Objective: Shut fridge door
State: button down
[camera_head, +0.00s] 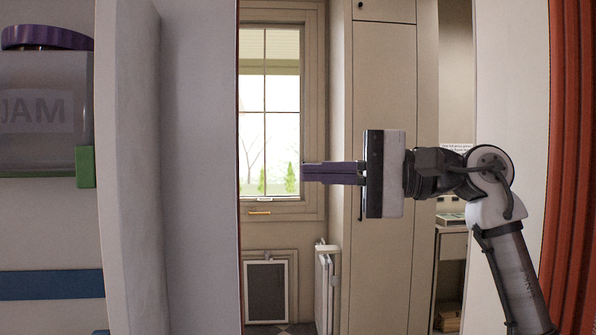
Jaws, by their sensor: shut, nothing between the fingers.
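A tall pale grey panel (200,170) stands upright at the left and runs the full height of the view. It may be part of the fridge or its door, but I cannot tell which. To its left, a jam jar (40,110) with a purple lid sits beside a green piece (85,167). My gripper (305,172) is shut and empty, with its purple fingers pointing left. In the picture its tips are to the right of the panel's edge, apart from it.
A window (268,110) and a tall beige cupboard (383,270) stand behind my gripper. A blue strip (50,284) crosses the lower left. A red ribbed surface (572,170) borders the right side. A white upright object (326,290) stands low in the background.

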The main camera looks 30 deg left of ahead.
jog(key=s+a+p, duration=0.3)
jog(key=s+a, duration=0.3)
jog(key=shift+s, duration=0.2)
jog(key=shift+d, duration=0.15)
dwell(0.4)
